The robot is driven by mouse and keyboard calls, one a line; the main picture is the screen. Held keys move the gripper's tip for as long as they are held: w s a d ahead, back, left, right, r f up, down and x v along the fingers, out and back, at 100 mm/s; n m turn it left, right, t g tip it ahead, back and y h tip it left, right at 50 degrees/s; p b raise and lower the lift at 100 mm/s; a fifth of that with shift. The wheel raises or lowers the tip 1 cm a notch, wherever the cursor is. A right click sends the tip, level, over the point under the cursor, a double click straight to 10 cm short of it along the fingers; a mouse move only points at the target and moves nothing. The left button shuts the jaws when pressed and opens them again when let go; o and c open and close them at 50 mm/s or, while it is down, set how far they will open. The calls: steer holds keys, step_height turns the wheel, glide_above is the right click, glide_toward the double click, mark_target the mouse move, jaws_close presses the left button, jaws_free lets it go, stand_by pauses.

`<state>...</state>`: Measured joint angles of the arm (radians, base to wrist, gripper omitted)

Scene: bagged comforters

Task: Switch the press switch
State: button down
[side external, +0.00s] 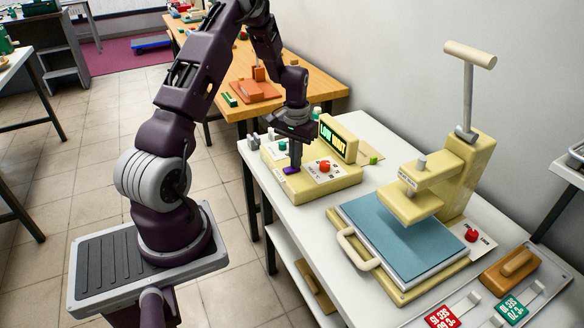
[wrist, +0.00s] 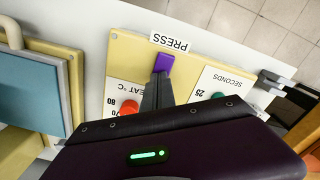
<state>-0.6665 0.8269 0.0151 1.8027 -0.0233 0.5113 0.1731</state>
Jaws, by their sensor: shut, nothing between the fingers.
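The press switch is a purple lever (wrist: 164,61) beside a white PRESS label (wrist: 170,42) on the yellow control box (wrist: 125,50). It also shows in the side view as a small purple piece (side external: 290,170) on the box's near left part. My gripper (wrist: 158,80) is shut and empty, pointing down at the box. In the wrist view its fingertips overlap the lower end of the switch. In the side view the gripper (side external: 296,164) is right at the switch. I cannot tell whether they touch.
A red heat knob (wrist: 129,107) and a green seconds knob (wrist: 218,96) flank my fingers. A display panel (side external: 339,139) stands at the box's back. A heat press with a blue pad (side external: 400,238) is to the right on the white table (side external: 310,222). An orange tool (side external: 512,268) lies front right.

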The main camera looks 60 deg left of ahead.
steer(key=shift+r, duration=3.5)
steer(key=s+d+r+m+t, duration=0.1)
steer(key=s+d+r+m, duration=0.15)
steer(key=d+r, duration=0.65)
steer(key=s+d+r+m+t, duration=0.1)
steer(key=s+d+r+t, duration=0.15)
steer(key=d+r, duration=0.55)
steer(key=s+d+r+m+t, duration=0.1)
steer(key=s+d, duration=0.4)
steer(key=s, duration=0.2)
steer(key=s+d+r+m+t, duration=0.1)
steer(key=s+d, duration=0.3)
steer(key=s, duration=0.4)
steer(key=shift+d+r, duration=0.3)
steer(key=shift+d, duration=0.05)
